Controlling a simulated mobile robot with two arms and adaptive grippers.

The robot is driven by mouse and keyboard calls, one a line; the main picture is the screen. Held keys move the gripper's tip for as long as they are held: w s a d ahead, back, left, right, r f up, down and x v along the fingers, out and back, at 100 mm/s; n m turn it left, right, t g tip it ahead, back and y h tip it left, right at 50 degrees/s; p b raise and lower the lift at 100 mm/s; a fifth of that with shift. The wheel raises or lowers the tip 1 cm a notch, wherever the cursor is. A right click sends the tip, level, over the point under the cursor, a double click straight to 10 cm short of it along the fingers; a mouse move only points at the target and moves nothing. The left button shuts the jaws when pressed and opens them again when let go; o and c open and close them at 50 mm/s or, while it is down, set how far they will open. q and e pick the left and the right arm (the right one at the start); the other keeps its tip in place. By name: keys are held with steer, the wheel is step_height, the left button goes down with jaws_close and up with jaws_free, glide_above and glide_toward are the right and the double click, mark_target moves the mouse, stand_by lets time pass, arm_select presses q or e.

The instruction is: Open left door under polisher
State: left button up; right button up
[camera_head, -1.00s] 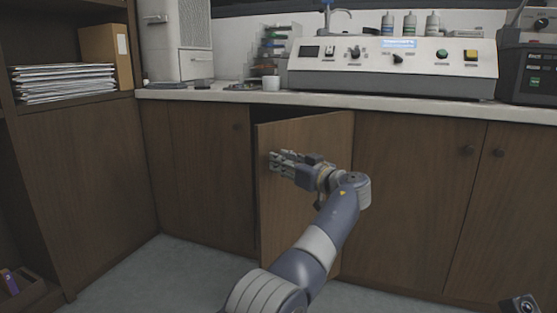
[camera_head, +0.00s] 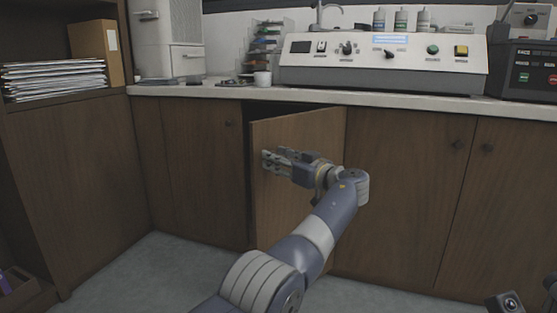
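The polisher (camera_head: 385,66) is a long pale console with knobs and buttons on the countertop. Below it, the left door (camera_head: 300,195), brown wood, stands ajar. Its left edge is swung out toward me, with a dark gap along the top and left side. My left gripper (camera_head: 268,161) is in front of this door near its upper left edge, fingers pointing left. Its fingers look slightly apart. I cannot see a knob between them, and whether they grip anything is unclear.
Closed brown doors with dark knobs (camera_head: 487,148) stand to the right, and another closed door (camera_head: 200,170) to the left. A shelf unit with stacked papers (camera_head: 55,80) is at the far left. The grey floor (camera_head: 150,275) in front is clear.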

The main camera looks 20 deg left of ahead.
stand_by(0.3)
arm_select(q)
steer(key=v, duration=0.7)
steer(key=shift+s+d, duration=0.15)
steer(key=shift+d, duration=0.1)
